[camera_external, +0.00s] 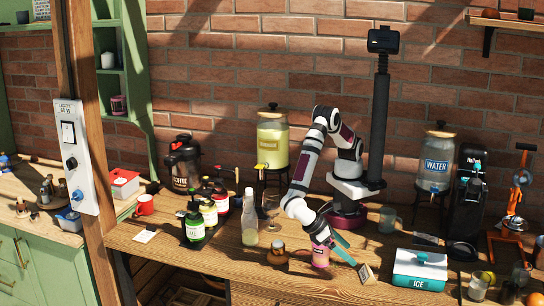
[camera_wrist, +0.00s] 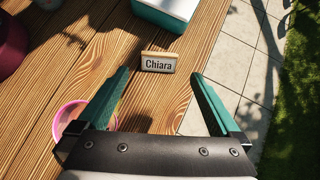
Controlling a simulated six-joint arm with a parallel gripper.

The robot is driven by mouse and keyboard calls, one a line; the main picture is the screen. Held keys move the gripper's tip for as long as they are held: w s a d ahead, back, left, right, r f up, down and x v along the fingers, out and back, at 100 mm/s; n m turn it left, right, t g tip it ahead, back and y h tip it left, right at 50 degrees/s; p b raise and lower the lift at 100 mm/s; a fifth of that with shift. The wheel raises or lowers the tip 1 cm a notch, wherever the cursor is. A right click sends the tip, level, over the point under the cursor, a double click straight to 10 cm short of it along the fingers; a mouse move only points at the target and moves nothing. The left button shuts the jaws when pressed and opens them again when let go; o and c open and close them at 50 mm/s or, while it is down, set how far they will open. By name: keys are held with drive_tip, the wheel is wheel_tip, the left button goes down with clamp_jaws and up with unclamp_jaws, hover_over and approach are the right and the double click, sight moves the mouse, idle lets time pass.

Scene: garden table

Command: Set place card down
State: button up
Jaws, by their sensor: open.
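The place card, a small wood-framed plate reading "Chiara", rests on the wooden table near its edge (camera_wrist: 159,62). It also shows at the table's front in the external view (camera_external: 366,273). My gripper has two teal fingers, spread wide apart, in the wrist view (camera_wrist: 163,82). The card lies between and slightly beyond the fingertips, with a visible gap on each side. In the external view my gripper (camera_external: 347,250) reaches down beside the card. Nothing is held between the fingers.
A pink-rimmed cup (camera_wrist: 62,112) is close to my left finger; it shows pink in the external view (camera_external: 320,260). The teal and white ice box (camera_external: 420,268) stands right of the card. Bottles (camera_external: 195,222) and a glass (camera_external: 271,208) stand to the left. Paving lies beyond the table edge.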

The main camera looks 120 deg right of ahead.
drive_tip(key=d+r+t, duration=0.4)
drive_tip(key=d+r, duration=0.9)
drive_tip(key=d, duration=0.2)
drive_tip(key=s+d+m+t+h, duration=0.1)
drive_tip(key=s+d+t, duration=0.3)
drive_tip(key=s+d, duration=0.5)
drive_tip(key=d, duration=0.4)
drive_tip(key=shift+r+h, duration=0.25)
drive_tip(key=shift+h, duration=0.15)
drive_tip(key=shift+s, duration=0.1)
